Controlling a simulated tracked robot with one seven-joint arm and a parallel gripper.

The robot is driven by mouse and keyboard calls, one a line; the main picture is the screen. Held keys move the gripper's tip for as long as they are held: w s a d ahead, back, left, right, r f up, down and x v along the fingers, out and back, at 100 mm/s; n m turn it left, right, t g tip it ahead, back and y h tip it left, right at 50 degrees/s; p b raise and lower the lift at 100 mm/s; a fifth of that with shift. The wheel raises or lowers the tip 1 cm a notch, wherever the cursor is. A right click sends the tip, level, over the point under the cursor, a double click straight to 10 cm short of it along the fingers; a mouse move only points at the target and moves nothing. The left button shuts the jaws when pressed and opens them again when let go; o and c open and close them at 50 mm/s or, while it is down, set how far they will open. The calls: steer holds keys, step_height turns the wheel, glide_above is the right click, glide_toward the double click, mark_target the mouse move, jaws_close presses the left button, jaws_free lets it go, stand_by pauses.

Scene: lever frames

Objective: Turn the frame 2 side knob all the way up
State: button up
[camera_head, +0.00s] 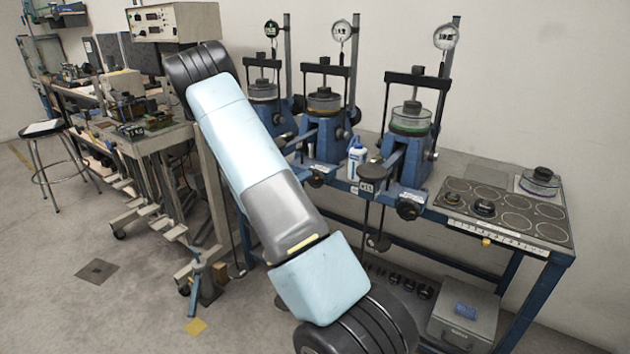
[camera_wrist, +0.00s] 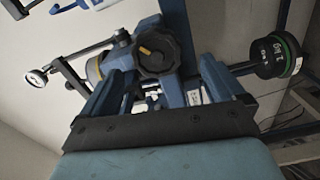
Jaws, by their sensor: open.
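Three blue lever frames stand in a row on the bench in the head view: a left one (camera_head: 268,100), a middle one (camera_head: 328,138) and a right one (camera_head: 407,150). I cannot read which number each bears. Black round side knobs show low on the middle frame (camera_head: 316,181) and on the right frame (camera_head: 409,207). In the wrist view, a black lobed knob (camera_wrist: 157,55) with a pale mark faces me on a blue frame. My gripper (camera_wrist: 160,70) is open, its fingers on either side of the knob's view; contact cannot be told. The head view does not show my gripper.
A black weight with a green ring (camera_wrist: 281,57) hangs to the right in the wrist view, and a dial gauge (camera_wrist: 37,77) is at left. A white-blue bottle (camera_head: 356,160) stands between frames.

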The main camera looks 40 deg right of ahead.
mark_target(314, 181)
steer(key=a+n, duration=0.1)
steer(key=n, duration=0.1)
steer(key=s+a+n, duration=0.1)
steer(key=a+n, duration=0.1)
steer(key=n, duration=0.1)
steer(key=shift+r, duration=0.1)
steer(key=shift+n, duration=0.3)
steer(key=x, duration=1)
steer(key=shift+c, duration=0.3)
steer(key=c, duration=1.3)
